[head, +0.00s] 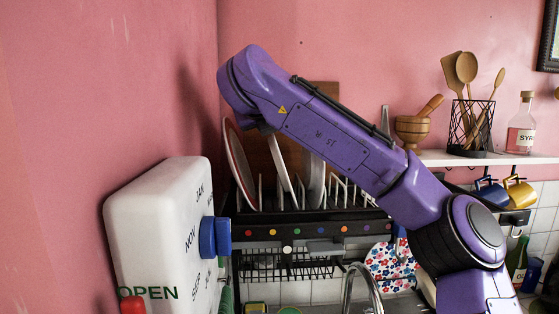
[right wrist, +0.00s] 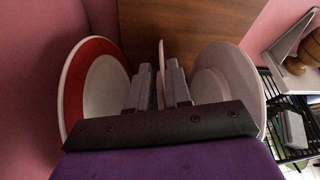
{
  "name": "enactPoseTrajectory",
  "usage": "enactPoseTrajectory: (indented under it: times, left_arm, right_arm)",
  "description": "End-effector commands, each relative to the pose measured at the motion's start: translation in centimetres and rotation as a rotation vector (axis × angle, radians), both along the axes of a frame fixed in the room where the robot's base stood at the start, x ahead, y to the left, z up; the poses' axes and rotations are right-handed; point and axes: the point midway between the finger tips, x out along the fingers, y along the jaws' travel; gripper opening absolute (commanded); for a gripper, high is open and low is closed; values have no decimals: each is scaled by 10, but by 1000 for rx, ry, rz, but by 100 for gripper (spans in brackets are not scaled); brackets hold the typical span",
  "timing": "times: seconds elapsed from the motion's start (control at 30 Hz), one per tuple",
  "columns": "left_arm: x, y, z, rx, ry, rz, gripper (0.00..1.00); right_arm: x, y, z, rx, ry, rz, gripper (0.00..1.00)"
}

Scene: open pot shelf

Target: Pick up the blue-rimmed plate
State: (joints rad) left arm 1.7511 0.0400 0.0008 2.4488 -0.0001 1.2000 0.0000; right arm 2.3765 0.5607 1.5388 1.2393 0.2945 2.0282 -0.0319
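Several plates stand on edge in the rack on the black shelf. The red-rimmed plate (head: 240,168) is at the left; it also shows in the right wrist view (right wrist: 92,85). A plate (head: 282,165) beside it is nearly edge-on in the right wrist view (right wrist: 161,55); I cannot make out its rim colour. A pale plate (right wrist: 228,80) stands to its right. No blue rim shows clearly. My right gripper (right wrist: 160,80) has a finger on each side of the edge-on plate; I cannot tell whether they touch it. The head view hides that gripper behind my arm. My left gripper is out of view.
A brown wooden board (head: 285,150) stands behind the plates. A white box (head: 155,240) with a blue knob is at the left. A utensil basket (head: 470,125) and syrup bottle (head: 521,130) stand on the right shelf. A tap (head: 362,285) is below.

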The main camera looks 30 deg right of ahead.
Motion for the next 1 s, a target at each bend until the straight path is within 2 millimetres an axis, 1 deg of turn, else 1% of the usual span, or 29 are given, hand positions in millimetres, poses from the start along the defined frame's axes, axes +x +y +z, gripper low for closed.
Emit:
enactPoseTrajectory:
  times: [0.07,0.13,1.0]
  left_arm:
    - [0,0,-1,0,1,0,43]
    - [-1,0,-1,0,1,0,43]
    - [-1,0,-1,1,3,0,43]
  right_arm:
    - [-1,1,0,0,-2,2,17]
    - [-1,1,0,0,-2,2,0]
    - [-1,1,1,-1,-2,2,0]
